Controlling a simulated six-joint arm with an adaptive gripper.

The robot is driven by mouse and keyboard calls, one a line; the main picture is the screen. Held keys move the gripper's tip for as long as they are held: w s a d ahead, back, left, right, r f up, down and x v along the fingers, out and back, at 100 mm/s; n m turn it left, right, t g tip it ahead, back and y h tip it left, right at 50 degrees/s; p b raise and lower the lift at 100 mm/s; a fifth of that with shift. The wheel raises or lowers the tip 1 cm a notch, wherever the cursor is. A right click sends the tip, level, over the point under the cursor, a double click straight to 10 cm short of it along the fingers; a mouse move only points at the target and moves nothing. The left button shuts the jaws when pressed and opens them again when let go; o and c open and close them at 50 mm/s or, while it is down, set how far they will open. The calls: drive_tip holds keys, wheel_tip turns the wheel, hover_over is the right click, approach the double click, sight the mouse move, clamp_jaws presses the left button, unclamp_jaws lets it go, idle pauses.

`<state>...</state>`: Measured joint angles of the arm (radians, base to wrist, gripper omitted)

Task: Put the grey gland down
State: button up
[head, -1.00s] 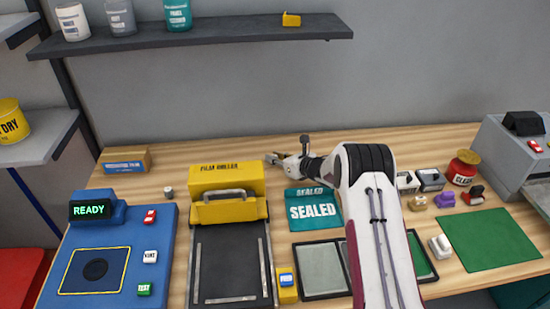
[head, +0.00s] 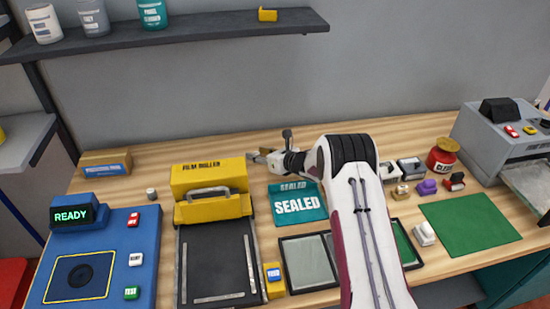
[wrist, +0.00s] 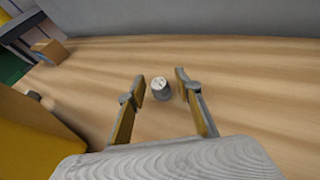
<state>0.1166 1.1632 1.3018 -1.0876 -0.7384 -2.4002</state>
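The grey gland (wrist: 161,89), a small grey cylinder with a pale top, appears to stand upright on the bare wood in the wrist view. My gripper (wrist: 161,84) is open around it, with a gap between the gland and each fingertip. In the head view my gripper (head: 252,156) reaches left, low over the table behind the yellow film puller (head: 208,178). The gland cannot be made out at the fingertips there. Another small grey cylinder (head: 151,194) stands left of the film puller.
A cardboard box (head: 106,162) stands at the back left, and the blue READY station (head: 110,230) is at the front left. A teal SEALED pouch (head: 298,205) lies right of the film puller. Bare wood (head: 175,155) lies behind the film puller, up to the wall.

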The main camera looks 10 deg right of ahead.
drive_tip(key=shift+v, duration=5.7)
drive_tip(key=shift+w+r, duration=0.1)
drive_tip(key=shift+d+r+m, duration=0.15)
drive_tip(key=shift+r+m, duration=0.15)
drive_tip(key=shift+r, duration=0.25)
drive_tip(key=s+d+r+m+h, duration=0.2)
drive_tip(key=d+r+m+h, duration=0.1)
drive_tip(key=r+m, duration=0.3)
drive_tip(key=s+d+r+m+h, duration=0.1)
drive_tip(key=d+r+m+h, duration=0.1)
drive_tip(key=r+m, duration=0.45)
drive_tip(key=s+d+r+m+h, duration=0.3)
drive_tip(key=s+r+m+h, duration=0.1)
drive_tip(key=s+r+m, duration=0.65)
drive_tip(key=s+a+m+g, duration=0.3)
drive_tip(key=s+m, duration=0.6)
drive_tip(key=s, duration=0.9)
drive_tip(key=s+a+m+g+y, duration=0.1)
drive_tip(key=s+a+m, duration=0.3)
drive_tip(key=s+m, duration=0.5)
drive_tip(key=s+f+g, duration=0.1)
drive_tip(key=s, duration=0.9)
drive_tip(key=shift+s+a+g+y, duration=0.15)
drive_tip(key=shift+a+g+y, duration=0.15)
drive_tip(key=shift+a+g, duration=0.1)
